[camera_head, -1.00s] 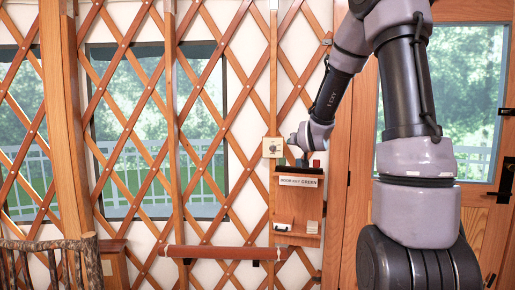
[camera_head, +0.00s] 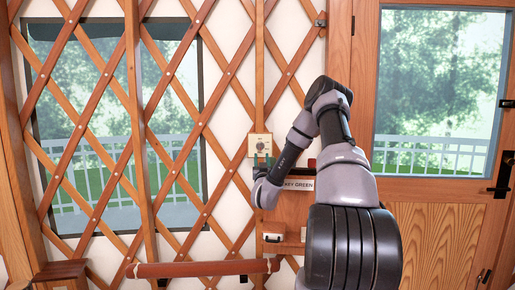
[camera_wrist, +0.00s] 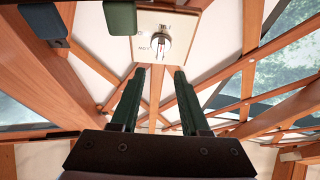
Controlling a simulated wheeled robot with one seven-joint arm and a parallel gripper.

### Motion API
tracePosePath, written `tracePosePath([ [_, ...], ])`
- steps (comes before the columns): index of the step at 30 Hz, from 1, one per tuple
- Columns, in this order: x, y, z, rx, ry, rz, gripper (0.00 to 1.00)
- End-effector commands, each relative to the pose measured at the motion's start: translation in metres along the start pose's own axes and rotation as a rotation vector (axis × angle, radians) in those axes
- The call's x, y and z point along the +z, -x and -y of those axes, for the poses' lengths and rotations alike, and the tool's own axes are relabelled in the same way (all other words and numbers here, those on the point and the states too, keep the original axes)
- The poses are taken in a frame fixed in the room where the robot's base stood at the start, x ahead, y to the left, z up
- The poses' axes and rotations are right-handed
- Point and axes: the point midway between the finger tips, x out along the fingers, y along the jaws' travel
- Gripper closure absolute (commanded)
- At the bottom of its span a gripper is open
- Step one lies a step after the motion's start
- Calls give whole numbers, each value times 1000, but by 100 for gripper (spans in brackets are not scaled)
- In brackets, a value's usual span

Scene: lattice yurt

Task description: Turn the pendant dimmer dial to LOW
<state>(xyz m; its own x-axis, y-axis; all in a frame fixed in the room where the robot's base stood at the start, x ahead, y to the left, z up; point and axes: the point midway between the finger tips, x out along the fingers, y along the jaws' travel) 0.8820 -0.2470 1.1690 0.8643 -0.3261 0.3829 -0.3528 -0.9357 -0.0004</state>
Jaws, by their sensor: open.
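In the head view the green fingertips (camera_head: 262,161) show just under the dial. Small lettering sits beside the knob; I cannot tell its setting surely.
A wooden key board with a label reading "KEY GREEN" (camera_head: 299,184) is just below and right of the plate, partly behind my arm. Dark hanging items (camera_wrist: 120,17) are close at the wrist view's upper left. A rolled brown bundle (camera_head: 200,268) is lower left; a door (camera_head: 440,215) is right.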

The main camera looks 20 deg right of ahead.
Motion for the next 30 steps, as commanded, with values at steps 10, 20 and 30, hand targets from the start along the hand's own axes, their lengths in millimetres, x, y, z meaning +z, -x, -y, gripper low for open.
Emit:
tracePosePath([
  [10, -2, -65, 1, -2, 0, -3, 54],
  [20, -1, -89, 1, -2, -1, 0, 54],
  [30, -1, -88, 1, -2, -1, 0, 100],
])
